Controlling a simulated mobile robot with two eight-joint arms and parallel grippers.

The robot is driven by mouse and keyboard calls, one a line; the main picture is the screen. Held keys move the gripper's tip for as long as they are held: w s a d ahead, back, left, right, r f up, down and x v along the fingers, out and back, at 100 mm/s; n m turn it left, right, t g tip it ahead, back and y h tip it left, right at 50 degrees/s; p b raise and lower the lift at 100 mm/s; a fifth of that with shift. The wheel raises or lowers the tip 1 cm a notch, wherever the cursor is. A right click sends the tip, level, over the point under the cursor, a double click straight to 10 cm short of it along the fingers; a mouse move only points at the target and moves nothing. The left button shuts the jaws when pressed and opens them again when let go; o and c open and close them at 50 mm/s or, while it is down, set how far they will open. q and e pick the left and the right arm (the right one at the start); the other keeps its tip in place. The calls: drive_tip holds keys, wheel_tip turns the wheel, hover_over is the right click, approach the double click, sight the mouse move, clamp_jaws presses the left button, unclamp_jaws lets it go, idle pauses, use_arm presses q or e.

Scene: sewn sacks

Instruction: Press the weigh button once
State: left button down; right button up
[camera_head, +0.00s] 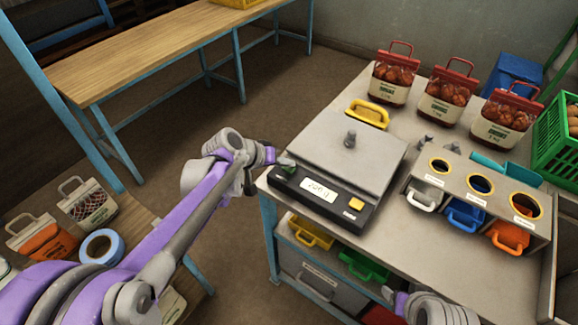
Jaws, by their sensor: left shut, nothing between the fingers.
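The scale (340,155) stands at the left end of the grey worktable, with a flat grey pan and a dark front panel. Its panel has a lit display (318,190), a yellow square button (355,204) at the right and a green patch, perhaps a button, at the left. I cannot read which is the weigh button. My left gripper (287,163) is shut and empty, its tip at the panel's left end, over or beside the green patch; contact is unclear. My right gripper (390,294) shows only partly at the bottom edge, in front of the table.
Three red-topped sacks (448,95) stand at the back. A holder (470,195) with three round openings stands right of the scale. Drawers are below.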

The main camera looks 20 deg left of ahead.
sight(286, 170)
use_arm(q)
drive_tip(key=shift+w+r+p, duration=0.1)
drive_tip(key=shift+r+p, duration=0.2)
drive_tip(key=shift+r, duration=0.3)
use_arm(e)
drive_tip(key=shift+w+r, duration=0.25)
drive_tip(key=shift+r, duration=0.3)
use_arm(q)
drive_tip(key=shift+r, duration=0.15)
use_arm(e)
drive_tip(key=shift+r, duration=0.1)
use_arm(q)
drive_tip(key=shift+r+p, duration=1.4)
drive_tip(key=shift+r, duration=1.05)
drive_tip(key=shift+f, duration=0.1)
use_arm(e)
drive_tip(key=r, duration=0.1)
drive_tip(key=w+r, duration=0.1)
drive_tip(key=r, duration=0.1)
drive_tip(key=shift+w+r, duration=0.35)
drive_tip(key=shift+r, duration=0.05)
drive_tip(key=shift+s, duration=0.1)
